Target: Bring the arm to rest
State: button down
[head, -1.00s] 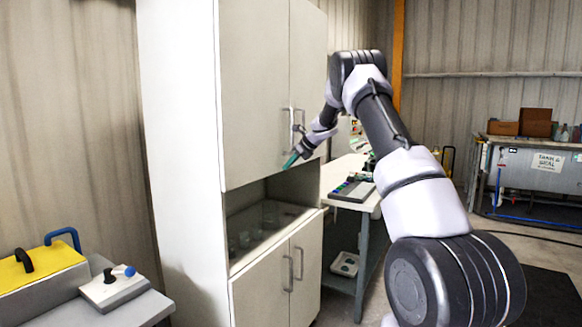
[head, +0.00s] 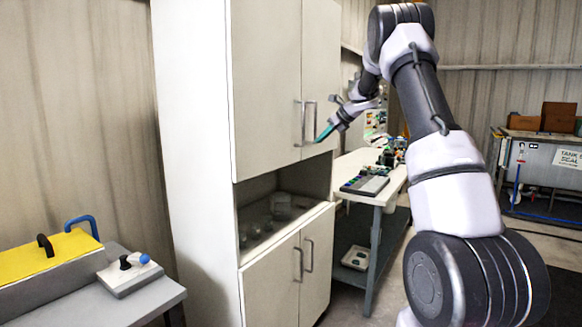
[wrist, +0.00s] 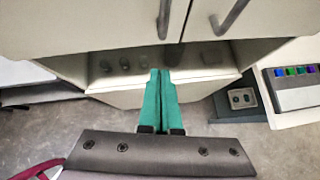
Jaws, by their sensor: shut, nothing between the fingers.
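My gripper (head: 324,134) has teal fingers and is raised in front of the white cabinet (head: 190,150), near the handles of its upper doors. In the wrist view the gripper (wrist: 161,73) points toward the cabinet's open middle shelf (wrist: 205,78), with its two fingers together and nothing between them. My arm is bent, its elbow high at the top right of the head view. The upper and lower cabinet doors are shut. Several glass vessels stand on the open shelf and show only dimly.
A white bench (head: 385,201) with a button box (head: 365,186) stands right of the cabinet. A grey table (head: 130,295) at lower left holds a yellow-topped box (head: 60,250) and a small joystick box (head: 130,276). A tank with a sign (head: 540,165) stands far right. Floor shows between.

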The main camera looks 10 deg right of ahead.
jog(key=s+r+m+t+h, duration=0.25)
jog(key=r+m+t, duration=0.35)
jog(key=r+m, duration=0.7)
jog(key=s+d+r+m+t+h, duration=0.2)
jog(key=s+d+r+m+h, duration=0.2)
jog(key=s+r+m, duration=0.7)
jog(key=s+a+f+m+g, duration=0.2)
jog(key=s+f+m, duration=0.4)
jog(key=s, duration=0.6)
jog(key=s+a+f+m+g+y, duration=0.1)
jog(key=s+a+f+m+g, duration=0.2)
jog(key=s+m, duration=0.6)
jog(key=s+a+f+m+g+y, duration=0.1)
jog(key=s+a+f+m+g, duration=0.2)
jog(key=s, duration=1.3)
notch_tip(320, 180, down, 6)
jog(key=a+m, duration=0.2)
jog(key=m, duration=0.3)
jog(key=shift+a+r, duration=0.15)
jog(key=shift+a, duration=0.2)
jog(key=shift+y, duration=0.25)
